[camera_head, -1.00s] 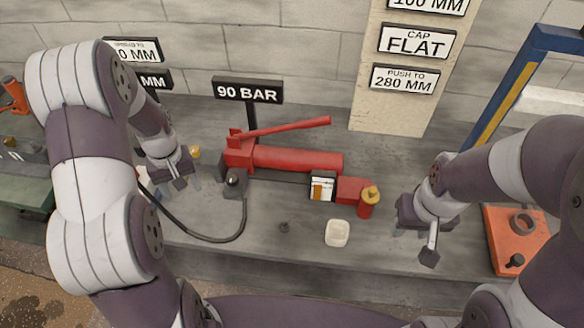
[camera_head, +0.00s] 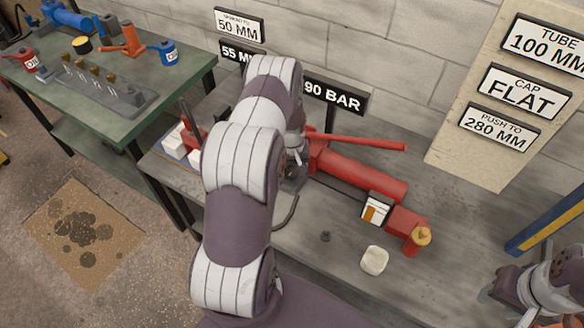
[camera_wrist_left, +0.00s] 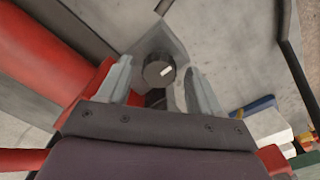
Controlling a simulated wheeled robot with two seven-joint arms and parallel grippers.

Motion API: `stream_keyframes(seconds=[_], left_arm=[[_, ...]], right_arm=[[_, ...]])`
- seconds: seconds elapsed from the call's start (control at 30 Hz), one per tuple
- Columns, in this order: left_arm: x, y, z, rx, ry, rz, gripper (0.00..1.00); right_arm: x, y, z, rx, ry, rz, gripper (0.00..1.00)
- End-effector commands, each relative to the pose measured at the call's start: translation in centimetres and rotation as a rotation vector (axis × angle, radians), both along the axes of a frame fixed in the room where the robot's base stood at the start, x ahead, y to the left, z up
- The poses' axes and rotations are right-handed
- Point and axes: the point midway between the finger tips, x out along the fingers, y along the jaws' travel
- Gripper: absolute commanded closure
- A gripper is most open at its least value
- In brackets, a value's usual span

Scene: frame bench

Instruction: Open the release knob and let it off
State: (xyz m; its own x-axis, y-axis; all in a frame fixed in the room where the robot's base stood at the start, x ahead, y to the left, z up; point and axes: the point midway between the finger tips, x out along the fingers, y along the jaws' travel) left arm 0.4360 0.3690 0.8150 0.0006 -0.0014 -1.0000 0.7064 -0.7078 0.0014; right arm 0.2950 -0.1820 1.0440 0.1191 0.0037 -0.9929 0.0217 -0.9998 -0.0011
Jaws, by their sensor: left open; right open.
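The release knob (camera_wrist_left: 158,70) is a round black knob with a white mark, on a grey block (camera_wrist_left: 178,45) at the end of the red hand pump (camera_head: 355,175). My left gripper (camera_wrist_left: 160,64) is open, with one finger on each side of the knob in the left wrist view. Whether the fingers touch it I cannot tell. In the head view my left arm hides most of this gripper, and the block shows only in part. My right gripper (camera_head: 497,288) is open and empty over the bench at the lower right, partly cut off.
The pump's red handle (camera_head: 365,143) slopes above its body. A yellow-topped red cylinder (camera_head: 415,242) and a white dish (camera_head: 374,260) are at its right end. A green bench (camera_head: 140,120) stands at the left.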

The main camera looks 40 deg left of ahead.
Motion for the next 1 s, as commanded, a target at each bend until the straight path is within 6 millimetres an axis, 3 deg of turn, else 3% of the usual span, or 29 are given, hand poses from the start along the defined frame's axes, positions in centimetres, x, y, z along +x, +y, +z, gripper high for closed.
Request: stream_keyframes(seconds=[0.27,0.43,0.47,0.77,1.0], left_arm=[[0.01,0.0,-0.23,0.001,-0.001,0.0,0.35],[0.02,-0.01,-0.21,0.0,0.0,0.0,0.87],[0.04,-0.01,-0.21,0.001,-0.001,-0.001,0.91],[0.04,0.01,-0.21,0.001,-0.001,0.023,0.91],[0.07,0.03,-0.26,0.001,-0.002,0.144,0.91]], right_arm=[[-0.01,0.0,0.0,0.0,0.0,0.0,0.57],[-0.01,0.0,0.0,0.0,0.0,0.0,0.57],[-0.01,0.0,0.0,0.0,0.0,0.0,0.57],[-0.01,0.0,-0.09,0.0,0.0,0.0,0.57],[0.0,0.0,-0.48,0.0,0.0,0.0,0.57]])
